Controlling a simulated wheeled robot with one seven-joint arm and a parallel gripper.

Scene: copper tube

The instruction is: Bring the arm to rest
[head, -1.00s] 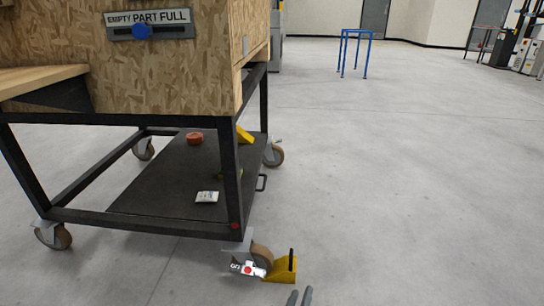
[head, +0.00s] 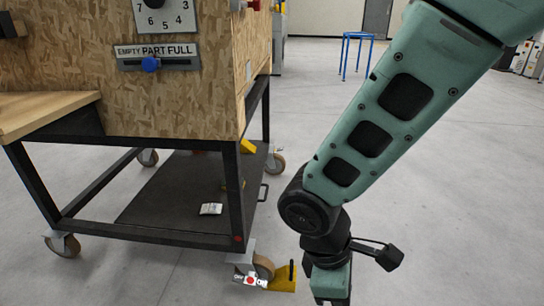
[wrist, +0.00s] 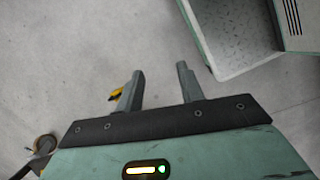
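My arm (head: 370,130), green with dark joints, reaches down across the right half of the head view. It is bent, and its wrist hangs low at the bottom edge. My gripper (wrist: 160,72) shows in the wrist view with its two grey fingers apart. Nothing is between them, and bare floor shows beyond. In the head view the fingers are cut off by the lower edge. The wrist is right of the yellow wheel wedge (head: 284,280) and appears clear of it.
A chipboard box on a black wheeled cart (head: 195,240) stands at the left, with a caster (head: 263,266) near my wrist. A white packet (head: 211,209) lies on its lower shelf. A blue frame (head: 357,52) stands far back. Grey floor is open at the right.

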